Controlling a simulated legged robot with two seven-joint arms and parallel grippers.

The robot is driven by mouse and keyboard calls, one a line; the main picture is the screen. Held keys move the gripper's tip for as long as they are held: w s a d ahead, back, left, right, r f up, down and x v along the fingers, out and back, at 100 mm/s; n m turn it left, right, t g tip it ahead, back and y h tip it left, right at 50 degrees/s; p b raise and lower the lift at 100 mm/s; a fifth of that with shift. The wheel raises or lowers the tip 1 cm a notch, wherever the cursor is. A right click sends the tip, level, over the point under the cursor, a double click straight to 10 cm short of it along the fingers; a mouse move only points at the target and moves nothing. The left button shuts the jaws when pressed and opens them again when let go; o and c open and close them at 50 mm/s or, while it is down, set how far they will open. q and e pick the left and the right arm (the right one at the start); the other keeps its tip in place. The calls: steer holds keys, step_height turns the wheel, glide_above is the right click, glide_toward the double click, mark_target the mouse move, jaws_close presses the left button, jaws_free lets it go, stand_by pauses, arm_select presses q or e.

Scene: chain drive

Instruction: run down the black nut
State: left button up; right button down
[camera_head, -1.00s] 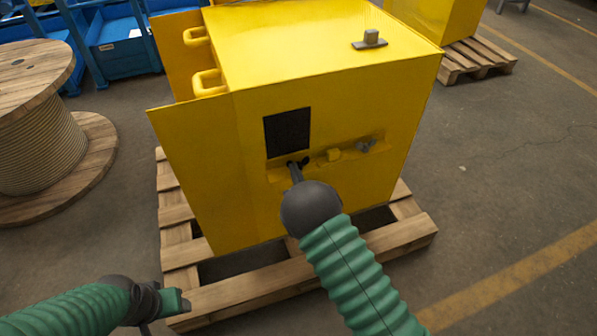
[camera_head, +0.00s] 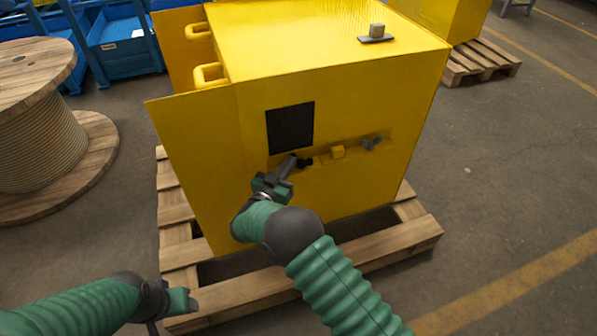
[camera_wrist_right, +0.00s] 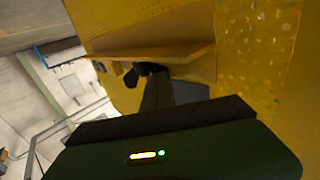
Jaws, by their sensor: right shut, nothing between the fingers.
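The black nut (camera_head: 305,163) has wing-like lobes and sits on the front face of the yellow cabinet (camera_head: 345,112), at the left end of a narrow ledge. My right gripper (camera_head: 291,159) comes at it from the lower left. Its fingers are shut with nothing between them, and the tips are right beside the nut; I cannot tell whether they touch. In the right wrist view the fingers (camera_wrist_right: 157,88) cover part of the black nut (camera_wrist_right: 132,77), below the ledge edge. My left gripper (camera_head: 180,301) is low at the left, away from the cabinet; its jaw state is unclear.
On the ledge (camera_head: 358,153) right of the nut are a yellow block (camera_head: 337,152) and a grey winged part (camera_head: 371,144). A dark square panel (camera_head: 290,128) is just above. The cabinet stands on a wooden pallet (camera_head: 385,251). A cable reel (camera_head: 38,140) is at left.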

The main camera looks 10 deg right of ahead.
steer(key=shift+w+f+m+g+h, duration=0.1)
steer(key=shift+w+m+g+h, duration=0.15)
steer(key=shift+m+g+h, duration=0.5)
steer(key=shift+w+a, duration=0.1)
steer(key=shift+w, duration=0.05)
steer(key=shift+w+b, duration=0.15)
steer(key=shift+b, duration=0.15)
